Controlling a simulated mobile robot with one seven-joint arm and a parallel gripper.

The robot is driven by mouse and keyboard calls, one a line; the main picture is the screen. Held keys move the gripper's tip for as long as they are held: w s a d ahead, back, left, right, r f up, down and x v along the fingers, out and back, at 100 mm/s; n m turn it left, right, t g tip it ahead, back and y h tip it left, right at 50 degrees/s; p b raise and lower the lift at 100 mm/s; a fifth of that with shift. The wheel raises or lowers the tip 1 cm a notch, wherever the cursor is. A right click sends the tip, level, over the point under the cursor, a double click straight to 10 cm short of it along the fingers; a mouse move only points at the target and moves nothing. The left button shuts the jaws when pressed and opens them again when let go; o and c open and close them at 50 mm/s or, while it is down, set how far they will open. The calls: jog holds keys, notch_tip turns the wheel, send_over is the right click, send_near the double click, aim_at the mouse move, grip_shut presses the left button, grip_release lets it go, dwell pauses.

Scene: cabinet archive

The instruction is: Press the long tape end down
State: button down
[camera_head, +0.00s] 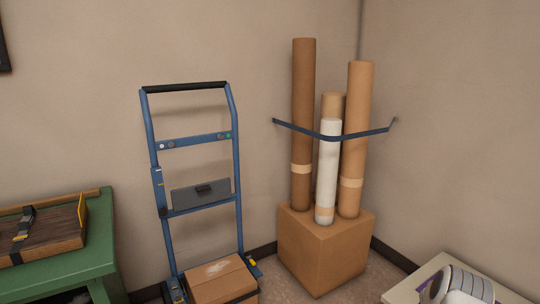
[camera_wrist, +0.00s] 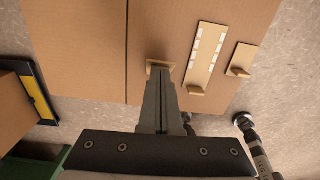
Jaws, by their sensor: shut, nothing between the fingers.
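In the wrist view a brown cardboard surface (camera_wrist: 75,45) fills the upper part, with a dark seam running down it left of my gripper. A long tan strip with white marks (camera_wrist: 207,58) lies right of my gripper, with a small raised tab (camera_wrist: 195,91) at its lower end. A shorter tan strip (camera_wrist: 243,57) lies farther right, also with a small tab. My gripper (camera_wrist: 164,76) is shut and empty. Its tips overlap a small tan piece (camera_wrist: 153,66), partly hidden behind them; I cannot tell whether they touch. My gripper does not show in the head view.
A blue hand truck (camera_head: 240,190) carries a cardboard box (camera_head: 222,285). Tall tubes (camera_head: 303,120) stand in a carton (camera_head: 322,255) behind a blue strap. A green table (camera_head: 65,265) is at left, a pale table (camera_head: 405,290) with rolls at right. A yellow-and-black part (camera_wrist: 38,95) lies left.

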jog(key=shift+a+r+p, duration=0.1)
jog(key=shift+r+p, duration=1.8)
jog(key=shift+r, duration=1.35)
jog(key=shift+r, duration=0.15)
